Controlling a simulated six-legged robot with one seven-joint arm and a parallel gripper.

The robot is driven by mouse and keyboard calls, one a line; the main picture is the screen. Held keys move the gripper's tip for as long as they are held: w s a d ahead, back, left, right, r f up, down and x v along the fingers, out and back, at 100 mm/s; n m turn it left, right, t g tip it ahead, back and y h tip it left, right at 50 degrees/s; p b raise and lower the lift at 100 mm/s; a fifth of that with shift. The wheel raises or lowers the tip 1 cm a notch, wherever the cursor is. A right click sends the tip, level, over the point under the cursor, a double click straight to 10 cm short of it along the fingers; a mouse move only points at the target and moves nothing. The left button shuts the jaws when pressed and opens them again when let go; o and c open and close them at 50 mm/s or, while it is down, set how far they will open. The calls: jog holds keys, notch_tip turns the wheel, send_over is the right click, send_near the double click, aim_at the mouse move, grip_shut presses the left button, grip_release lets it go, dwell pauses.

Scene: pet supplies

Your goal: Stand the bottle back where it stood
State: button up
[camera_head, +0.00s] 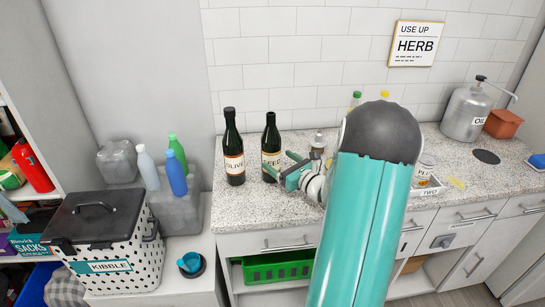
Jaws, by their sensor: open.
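Two dark bottles with cream labels stand upright on the speckled counter (240,203). The left one, labelled "OLIVE" (233,150), stands clear of my gripper. The right one, its label partly readable as "FE" (270,140), stands close behind my gripper (280,167). My gripper is open, its fingers pointing left at the lower part of the right bottle and covering some of it. I cannot tell whether the fingers touch that bottle or reach around it. My arm hides much of the counter to the right.
Behind my gripper stands a small bottle (318,143). Further right are a small jar (425,165), a metal canister (467,112) and a terracotta pot (503,124). At left are a kibble bin (100,225) and several plastic bottles. The counter left of the olive bottle is clear.

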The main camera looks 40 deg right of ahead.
jog(key=s, duration=0.6)
jog(key=shift+s, duration=0.35)
jog(key=a+r+n+g+y, duration=0.25)
jog(key=a+n, duration=0.35)
jog(key=a, duration=0.4)
jog(key=a+r+n+g+y, duration=0.1)
jog(key=a+n+g+y, duration=0.4)
jog(key=a, duration=0.4)
jog(key=a+r+n+g+y, duration=0.2)
jog(key=a+n, duration=0.4)
jog(key=a, duration=0.4)
jog(key=s+a+r+n+g+h, duration=0.1)
jog(key=s+a+r+n+h, duration=0.1)
jog(key=s+n, duration=0.4)
jog(key=s+a+r+n+g+h, duration=0.2)
jog(key=s+a+n+h, duration=0.3)
jog(key=n, duration=0.8)
jog(key=shift+s+a+r+h, duration=0.25)
jog(key=shift+s+r+h, duration=0.6)
jog(key=shift+s+h, duration=0.15)
